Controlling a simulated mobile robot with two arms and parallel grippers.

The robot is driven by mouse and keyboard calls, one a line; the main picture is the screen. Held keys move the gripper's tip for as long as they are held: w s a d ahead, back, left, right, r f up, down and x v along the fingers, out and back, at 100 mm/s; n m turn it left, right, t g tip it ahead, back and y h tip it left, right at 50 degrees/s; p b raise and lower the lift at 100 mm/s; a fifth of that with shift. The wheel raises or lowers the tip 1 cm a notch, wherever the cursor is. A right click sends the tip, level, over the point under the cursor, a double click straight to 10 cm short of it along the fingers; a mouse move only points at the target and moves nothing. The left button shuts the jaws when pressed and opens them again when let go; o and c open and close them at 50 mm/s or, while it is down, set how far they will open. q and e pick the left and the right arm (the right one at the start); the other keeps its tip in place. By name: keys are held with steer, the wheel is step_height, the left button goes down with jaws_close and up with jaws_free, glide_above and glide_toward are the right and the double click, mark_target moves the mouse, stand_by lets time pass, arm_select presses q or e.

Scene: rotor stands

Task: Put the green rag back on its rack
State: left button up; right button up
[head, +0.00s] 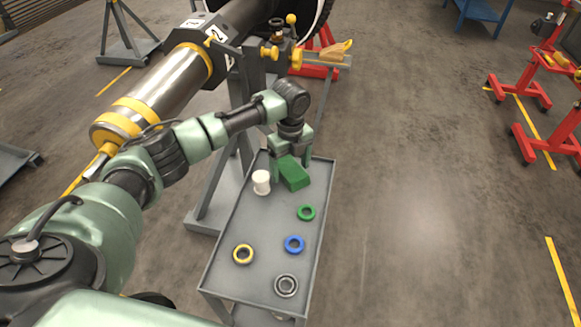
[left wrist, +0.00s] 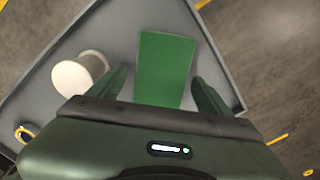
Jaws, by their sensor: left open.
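The green rag (head: 294,174) lies as a flat block on the grey cart top at its far end. In the left wrist view the rag (left wrist: 165,68) sits between the two open fingers. My left gripper (head: 289,165) is open above the rag, one finger on each side; I cannot tell whether they touch it. The left gripper (left wrist: 160,95) also shows in the left wrist view. I cannot make out a rack for the rag. My right gripper is not in view.
The grey cart (head: 222,262) carries a white spool (head: 261,182) close left of the rag, and green (head: 306,212), blue (head: 294,245), yellow (head: 243,254) and grey (head: 286,285) rings. A metal rotor (head: 160,88) on a stand is left. Floor right of the cart is free.

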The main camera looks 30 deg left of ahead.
mark_target(291, 168)
arm_select(q)
step_height(291, 168, up, 12)
stand_by(0.4)
stand_by(0.3)
